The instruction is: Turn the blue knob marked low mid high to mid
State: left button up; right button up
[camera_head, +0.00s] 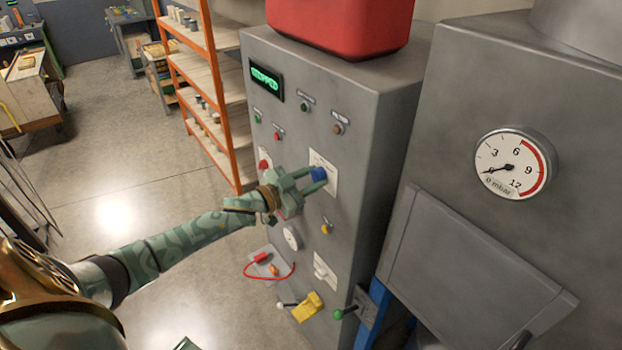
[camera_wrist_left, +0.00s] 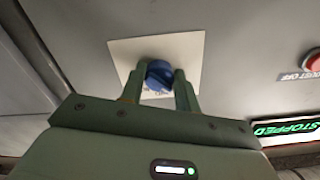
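The blue knob (camera_head: 319,174) sits on a white label plate (camera_head: 326,187) on the front of the grey control cabinet. My left gripper (camera_head: 314,180) reaches it from the left, with one finger on each side. In the left wrist view the knob (camera_wrist_left: 159,76) lies between the two fingertips (camera_wrist_left: 160,78), which appear to touch its sides, so the gripper looks shut on it. The fingers and knob cover much of the plate (camera_wrist_left: 125,52), and the marks and the knob's pointer cannot be read. My right gripper is not in view.
The cabinet display (camera_head: 265,79) reads STOPPED. A pressure gauge (camera_head: 512,163) is at right. An orange shelf (camera_head: 208,90) stands behind; open floor lies left.

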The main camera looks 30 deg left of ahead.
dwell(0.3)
pick_arm(q)
jog(key=shift+m+b, duration=0.8)
jog(key=shift+m, duration=3.5)
jog(key=shift+r, duration=0.1)
jog(key=o, duration=1)
